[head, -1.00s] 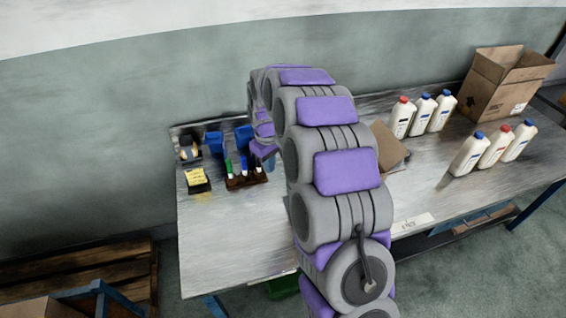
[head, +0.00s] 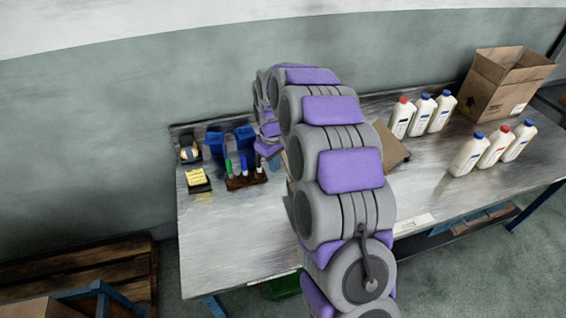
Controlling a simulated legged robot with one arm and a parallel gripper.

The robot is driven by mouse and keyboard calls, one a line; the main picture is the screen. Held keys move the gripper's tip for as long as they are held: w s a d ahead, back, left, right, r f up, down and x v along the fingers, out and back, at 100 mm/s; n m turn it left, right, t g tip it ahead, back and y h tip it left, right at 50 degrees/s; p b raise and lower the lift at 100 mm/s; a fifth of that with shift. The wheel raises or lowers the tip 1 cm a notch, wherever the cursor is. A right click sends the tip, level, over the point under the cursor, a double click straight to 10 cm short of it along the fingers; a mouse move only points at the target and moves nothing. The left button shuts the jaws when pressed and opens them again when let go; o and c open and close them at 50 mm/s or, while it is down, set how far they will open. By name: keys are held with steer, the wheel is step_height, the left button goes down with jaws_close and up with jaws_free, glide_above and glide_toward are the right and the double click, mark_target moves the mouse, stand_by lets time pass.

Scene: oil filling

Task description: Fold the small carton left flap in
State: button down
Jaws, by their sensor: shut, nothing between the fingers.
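The small brown carton (head: 394,150) is on the table, mostly hidden behind my arm. Its right part shows past the arm's right side. A sliver of brown card shows at the arm's left edge, maybe part of its left flap; I cannot tell its angle. My gripper (head: 274,161) is small and partly hidden at the arm's far end, left of the carton. It is shut and holds nothing. Whether it touches the flap cannot be seen.
White bottles with red and blue caps (head: 467,155) stand at the right, near a large open carton (head: 492,95). A marker holder (head: 246,180), blue bins (head: 245,137) and a yellow pad (head: 198,178) are at the left. The table's front left (head: 240,235) is clear.

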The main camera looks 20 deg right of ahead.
steer(key=d+p, duration=0.2)
steer(key=d, duration=1.4)
steer(key=shift+d, duration=0.2)
steer(key=shift+f, duration=0.1)
step_height(320, 180, down, 2)
steer(key=shift+f, duration=0.15)
stand_by(0.3)
step_height(320, 180, up, 11)
steer(key=p, duration=0.3)
steer(key=shift+p, duration=0.35)
steer(key=shift+a, duration=0.1)
